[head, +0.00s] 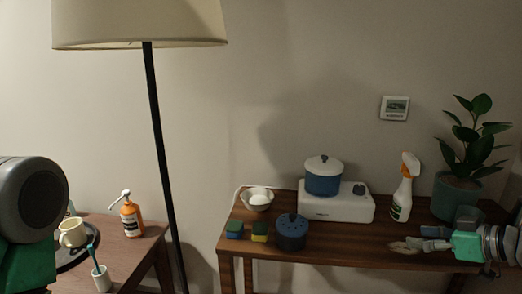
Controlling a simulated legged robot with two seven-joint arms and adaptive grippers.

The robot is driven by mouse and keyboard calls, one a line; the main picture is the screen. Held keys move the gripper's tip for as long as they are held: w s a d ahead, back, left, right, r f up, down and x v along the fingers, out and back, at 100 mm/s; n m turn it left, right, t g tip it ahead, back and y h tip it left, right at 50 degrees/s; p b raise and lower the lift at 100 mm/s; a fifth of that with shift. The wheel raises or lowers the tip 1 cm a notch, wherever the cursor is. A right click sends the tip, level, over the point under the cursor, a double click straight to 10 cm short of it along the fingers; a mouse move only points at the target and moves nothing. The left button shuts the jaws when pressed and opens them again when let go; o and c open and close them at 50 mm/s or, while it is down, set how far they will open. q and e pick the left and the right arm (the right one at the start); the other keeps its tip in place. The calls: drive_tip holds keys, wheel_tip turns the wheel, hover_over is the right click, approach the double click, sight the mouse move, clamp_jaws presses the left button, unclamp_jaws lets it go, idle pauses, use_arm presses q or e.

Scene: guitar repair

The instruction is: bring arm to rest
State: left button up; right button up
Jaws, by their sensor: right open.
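My right gripper (408,244) comes in from the right edge, low over the front right of the wooden table (345,257). Its fingers point left and are open, with nothing seen between them. I cannot tell whether the fingertips touch the tabletop. On the left edge a grey and green part of my left arm shows; its gripper is out of view.
Near my right gripper stand a spray bottle (402,190) and a potted plant (457,190). A blue pot (323,177) sits on a white appliance (340,207). A bowl (257,201), sponges (259,232) and a dark blue container (291,232) are further left. A floor lamp (155,120) stands between tables.

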drive_tip(key=s+a+f+m+g+h, duration=0.2)
drive_tip(key=s+a+f, duration=0.25)
drive_tip(key=f, duration=0.45)
drive_tip(key=s+a+f+m+g+h, duration=0.1)
drive_tip(key=s+a+f+g, duration=0.1)
drive_tip(key=s+a+f, duration=0.45)
drive_tip(key=s+a+f+m+g+h, duration=0.1)
drive_tip(key=s+f+g, duration=0.2)
drive_tip(key=s, duration=0.7)
drive_tip(key=s+a+f+g+h, duration=0.1)
drive_tip(key=s+f+g+h, duration=0.1)
drive_tip(key=s+f, duration=0.6)
drive_tip(key=shift+s+m+g, duration=0.4)
drive_tip(key=shift+s+g, duration=0.3)
drive_tip(key=shift+s, duration=0.15)
drive_tip(key=shift+w+a+f, duration=0.1)
drive_tip(key=shift+w, duration=0.05)
